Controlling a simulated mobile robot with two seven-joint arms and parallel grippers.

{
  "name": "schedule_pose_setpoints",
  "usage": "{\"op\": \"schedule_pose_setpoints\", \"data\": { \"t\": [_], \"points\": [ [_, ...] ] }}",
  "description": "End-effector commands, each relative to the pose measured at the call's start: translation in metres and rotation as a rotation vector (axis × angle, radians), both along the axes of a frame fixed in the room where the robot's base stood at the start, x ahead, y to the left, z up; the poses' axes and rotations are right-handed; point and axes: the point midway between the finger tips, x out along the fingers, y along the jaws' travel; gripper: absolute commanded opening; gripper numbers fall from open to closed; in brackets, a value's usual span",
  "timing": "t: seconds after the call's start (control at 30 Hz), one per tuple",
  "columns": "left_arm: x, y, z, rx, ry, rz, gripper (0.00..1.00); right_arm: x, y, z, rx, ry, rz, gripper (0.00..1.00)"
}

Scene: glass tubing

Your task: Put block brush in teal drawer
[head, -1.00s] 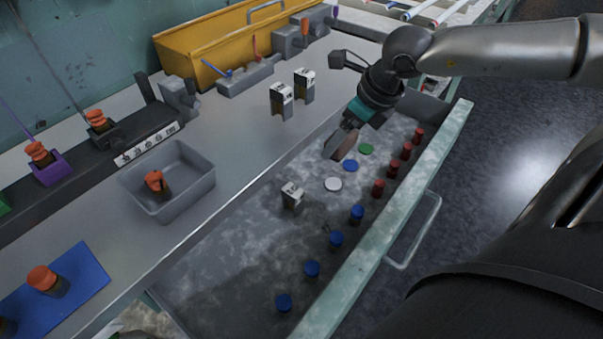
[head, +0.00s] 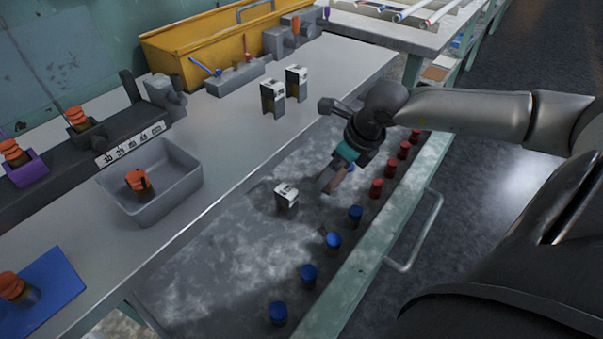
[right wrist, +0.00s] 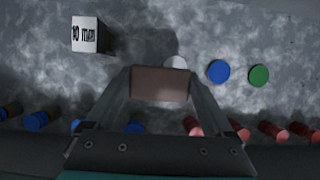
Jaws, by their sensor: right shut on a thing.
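The teal drawer (head: 372,262) is pulled open below the bench. My right gripper (head: 331,181) is over the drawer's inside, pointing down and to the left, beside a white-topped grey block (head: 286,196). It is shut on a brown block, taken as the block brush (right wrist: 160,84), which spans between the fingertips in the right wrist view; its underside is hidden. Whether it touches the drawer floor I cannot tell. In that view the white-topped block (right wrist: 86,34) stands to the upper left, apart from the held block. My left gripper is not in view.
Several blue-capped vials (head: 334,240) and red-capped vials (head: 377,188) line the drawer's front wall. A blue disc (right wrist: 218,71), a green disc (right wrist: 258,76) and a partly hidden white disc (right wrist: 176,62) lie on its floor. A grey bin (head: 150,185) stands on the bench. The drawer's left part is largely clear.

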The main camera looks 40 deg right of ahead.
Motion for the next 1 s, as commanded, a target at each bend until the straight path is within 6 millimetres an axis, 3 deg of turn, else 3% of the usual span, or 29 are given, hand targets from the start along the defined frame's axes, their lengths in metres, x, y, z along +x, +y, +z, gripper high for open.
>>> {"op": "schedule_pose_setpoints", "data": {
  "t": [0.2,0.5,0.87,1.0],
  "points": [
    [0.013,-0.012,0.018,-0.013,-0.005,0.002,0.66,0.000,0.001,-0.034,0.003,0.000,-0.001,0.35],
    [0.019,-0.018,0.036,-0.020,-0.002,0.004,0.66,0.030,0.009,-0.031,0.004,-0.006,0.001,0.35],
    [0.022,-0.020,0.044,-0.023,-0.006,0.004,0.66,0.047,0.013,-0.031,0.001,-0.004,-0.001,0.35],
    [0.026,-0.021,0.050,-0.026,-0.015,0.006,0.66,0.063,0.018,-0.032,0.004,-0.006,-0.001,0.35]
  ]
}}
